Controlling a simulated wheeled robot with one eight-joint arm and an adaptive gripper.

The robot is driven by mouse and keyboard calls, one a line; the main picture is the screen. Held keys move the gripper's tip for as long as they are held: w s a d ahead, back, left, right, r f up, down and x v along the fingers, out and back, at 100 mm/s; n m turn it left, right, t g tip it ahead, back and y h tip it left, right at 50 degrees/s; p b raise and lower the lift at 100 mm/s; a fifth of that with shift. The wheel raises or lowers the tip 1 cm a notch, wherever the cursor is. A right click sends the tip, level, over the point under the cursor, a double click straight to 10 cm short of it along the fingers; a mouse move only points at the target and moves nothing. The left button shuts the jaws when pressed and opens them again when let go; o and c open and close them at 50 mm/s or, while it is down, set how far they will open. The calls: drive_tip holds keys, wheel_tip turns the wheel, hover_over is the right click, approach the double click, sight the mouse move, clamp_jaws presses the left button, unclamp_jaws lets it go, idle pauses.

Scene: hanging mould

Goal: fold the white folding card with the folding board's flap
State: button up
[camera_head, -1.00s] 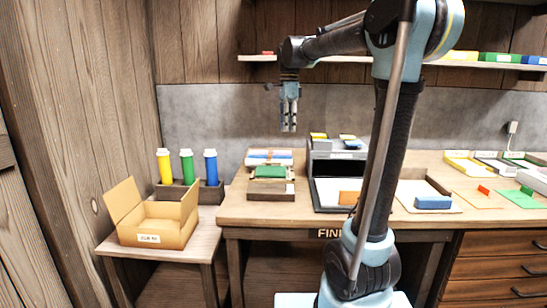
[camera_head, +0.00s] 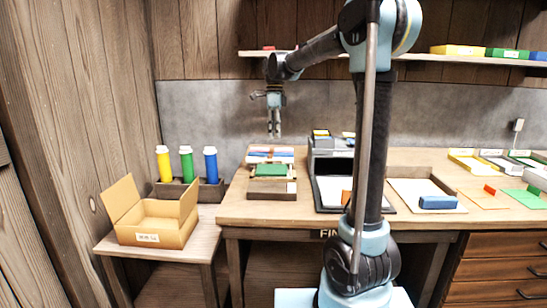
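A dark-edged board (camera_head: 318,207), which looks like the folding board, lies on the bench with a flat white sheet (camera_head: 328,190) on it. The sheet appears to be the white card. An orange block (camera_head: 346,197) on the board's right part is partly hidden by my arm. I cannot make out the flap's edge. My gripper (camera_head: 274,135) points down, left of the board and above the back of a wooden stand with a green block (camera_head: 270,170). Nothing shows in its fingers. They look close together, but the gap is too small to judge.
A grey organiser (camera_head: 322,145) stands behind the board. Right of my arm, a blue block (camera_head: 438,202) lies on a pale sheet. An open cardboard box (camera_head: 150,231) stands on the low side table, with yellow, green and blue bottles (camera_head: 187,166) behind it.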

sight(272, 167)
drive_tip(key=f, duration=0.6)
drive_tip(key=s+f, duration=0.1)
drive_tip(key=f, duration=0.2)
drive_tip(key=shift+f, duration=0.3)
clamp_jaws()
